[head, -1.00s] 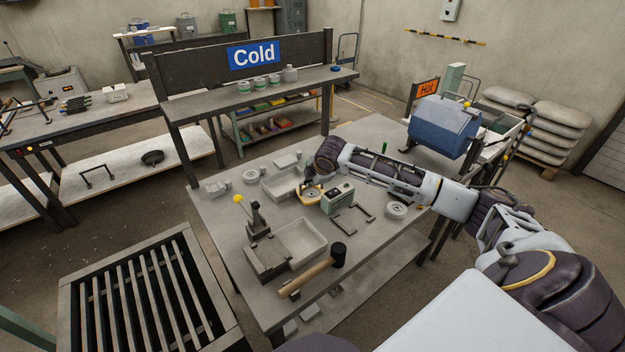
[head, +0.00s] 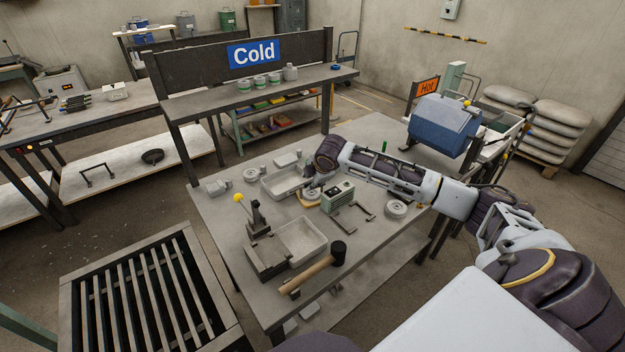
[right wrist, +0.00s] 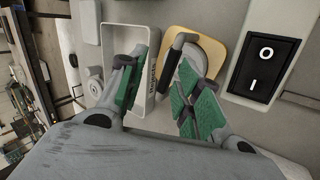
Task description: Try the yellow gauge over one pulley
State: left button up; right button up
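The yellow gauge (right wrist: 226,45) is a flat plate with rounded corners and a dark upright handle (right wrist: 176,60). It lies around or on a pale grey round disc (right wrist: 207,52), probably a pulley; the fit cannot be told. In the head view the gauge (head: 313,204) is partly covered by my right gripper (head: 309,192). In the right wrist view my right gripper (right wrist: 155,75) has its green-padded fingers spread, with the handle between them, nearer the right finger. Another grey pulley (head: 396,209) lies farther right on the table. My left gripper is out of view.
A grey tray (head: 283,185) stands just left of the gauge, and a switch box (head: 338,195) close on its right.

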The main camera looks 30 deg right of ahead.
jog(key=d+v, duration=0.1)
jog(key=v, duration=1)
jog(key=shift+s+a+r, duration=0.2)
jog(key=shift+a+r, duration=0.2)
jog(key=shift+a, duration=0.1)
jog(key=shift+r, duration=0.1)
dwell(0.7)
